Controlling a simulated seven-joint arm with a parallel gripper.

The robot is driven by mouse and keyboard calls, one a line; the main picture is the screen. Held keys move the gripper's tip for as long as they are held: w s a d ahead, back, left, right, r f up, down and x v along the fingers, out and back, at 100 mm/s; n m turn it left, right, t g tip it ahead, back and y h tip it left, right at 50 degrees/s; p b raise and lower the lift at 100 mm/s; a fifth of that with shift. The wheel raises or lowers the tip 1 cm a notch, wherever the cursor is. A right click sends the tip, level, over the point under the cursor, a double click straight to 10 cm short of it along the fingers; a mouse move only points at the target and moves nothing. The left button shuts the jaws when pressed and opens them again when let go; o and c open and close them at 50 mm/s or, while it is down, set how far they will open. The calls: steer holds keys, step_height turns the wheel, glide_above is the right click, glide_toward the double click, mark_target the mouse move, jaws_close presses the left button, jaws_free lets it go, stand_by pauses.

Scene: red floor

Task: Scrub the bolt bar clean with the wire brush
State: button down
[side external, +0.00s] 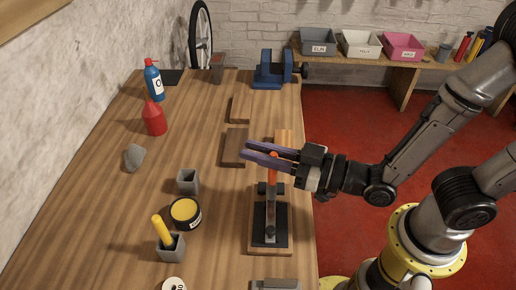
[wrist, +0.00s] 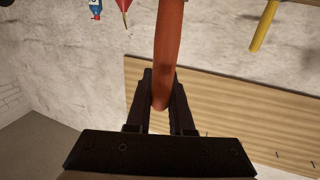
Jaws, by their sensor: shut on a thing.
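My gripper (side external: 270,156) is at the right side of the bench, its long fingers pointing left. It is shut on an upright orange handle (side external: 273,170). In the wrist view, the orange handle (wrist: 168,50) runs up the picture from between the dark fingers (wrist: 160,100). Below the handle, a dark metal fixture (side external: 258,222) lies on a wooden base (side external: 285,245) near the bench's right edge. I cannot tell whether the handle is the wire brush's or joins the fixture. I cannot clearly pick out the brush's bristles or the bolt bar.
A yellow-handled tool (side external: 162,230) stands in a grey holder (side external: 172,248). A round yellow-topped tin (side external: 185,212), an empty grey holder (side external: 188,181), a grey stone (side external: 134,158), a red bottle (side external: 153,118) and a blue vise (side external: 270,70) also stand on the bench. The bench's centre-left is clear.

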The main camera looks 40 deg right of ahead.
steer(key=shift+f, duration=0.2)
steer(key=shift+s+a, duration=0.6)
steer(key=shift+s+a, duration=0.55)
steer(key=shift+s, duration=0.05)
stand_by(0.3)
steer(key=shift+s+a, duration=0.55)
steer(key=shift+s, duration=0.05)
stand_by(0.5)
